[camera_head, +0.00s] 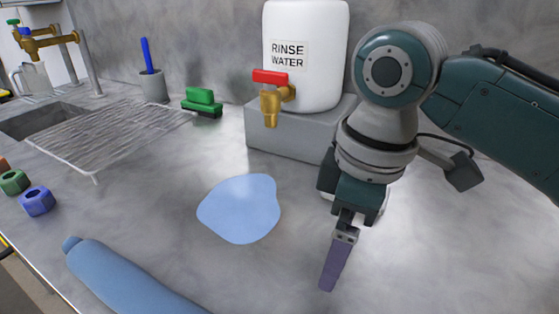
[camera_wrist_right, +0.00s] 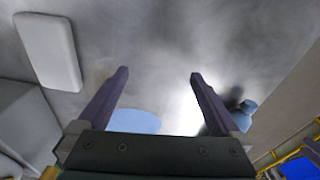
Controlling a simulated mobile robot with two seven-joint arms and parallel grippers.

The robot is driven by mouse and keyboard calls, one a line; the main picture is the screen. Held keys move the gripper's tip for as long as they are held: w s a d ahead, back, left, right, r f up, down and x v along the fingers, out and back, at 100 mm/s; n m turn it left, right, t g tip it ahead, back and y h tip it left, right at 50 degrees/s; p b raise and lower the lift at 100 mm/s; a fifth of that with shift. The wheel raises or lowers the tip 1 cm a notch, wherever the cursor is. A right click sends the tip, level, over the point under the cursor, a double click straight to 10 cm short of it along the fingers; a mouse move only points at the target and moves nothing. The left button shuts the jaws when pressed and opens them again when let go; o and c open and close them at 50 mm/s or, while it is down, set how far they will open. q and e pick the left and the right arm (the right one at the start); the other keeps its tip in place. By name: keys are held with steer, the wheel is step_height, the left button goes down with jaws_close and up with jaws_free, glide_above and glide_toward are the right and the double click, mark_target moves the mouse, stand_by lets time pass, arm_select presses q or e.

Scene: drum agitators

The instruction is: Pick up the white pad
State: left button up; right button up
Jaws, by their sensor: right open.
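The white pad (camera_wrist_right: 50,48) lies flat on the grey counter at the upper left of the right wrist view, a rounded rectangle. In the head view my right wrist mostly hides that spot; only a whitish edge shows behind it. My right gripper (camera_head: 329,285) points down over the counter, right of the blue puddle, with its purple fingers seen edge-on. In the right wrist view my right gripper (camera_wrist_right: 158,75) is open, with nothing between its fingers. The pad is outside the fingers, beyond the left one. My left gripper is not in view.
A rinse water container (camera_head: 318,50) stands on a grey block (camera_head: 290,138) behind the pad. A flat blue puddle (camera_head: 240,208) lies mid-counter. A blue bottle-shaped object (camera_head: 125,275) lies at the front. A wire rack (camera_head: 110,135) and green brush (camera_head: 202,102) are left.

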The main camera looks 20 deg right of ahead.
steer(key=shift+g+h, duration=0.3)
steer(key=shift+h, duration=0.1)
steer(key=w+d+b, duration=0.1)
steer(key=d, duration=0.1)
steer(key=w+d+r, duration=0.1)
steer(key=w+d, duration=0.1)
steer(key=w+d+b, duration=0.1)
steer(key=w+d, duration=0.1)
steer(key=shift+w+r+b, duration=0.25)
steer(key=shift+b, duration=0.1)
steer(key=shift+m, duration=0.6)
steer(key=w+d+r+b, duration=0.1)
steer(key=d, duration=0.1)
steer(key=w+d+r, duration=0.1)
steer(key=d+r, duration=0.1)
steer(key=d+r+b, duration=0.1)
steer(key=d+r, duration=0.1)
steer(key=shift+w+d+r+b, duration=0.1)
steer(key=shift+w+d+b, duration=0.2)
steer(key=shift+w+d, duration=0.1)
step_height(320, 180, down, 3)
steer(key=shift+f, duration=0.2)
step_height(320, 180, down, 6)
steer(key=shift+w+d+r+b, duration=0.1)
steer(key=shift+r+b, duration=0.1)
steer(key=shift+b, duration=0.45)
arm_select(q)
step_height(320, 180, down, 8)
arm_select(e)
steer(key=c, duration=1.2)
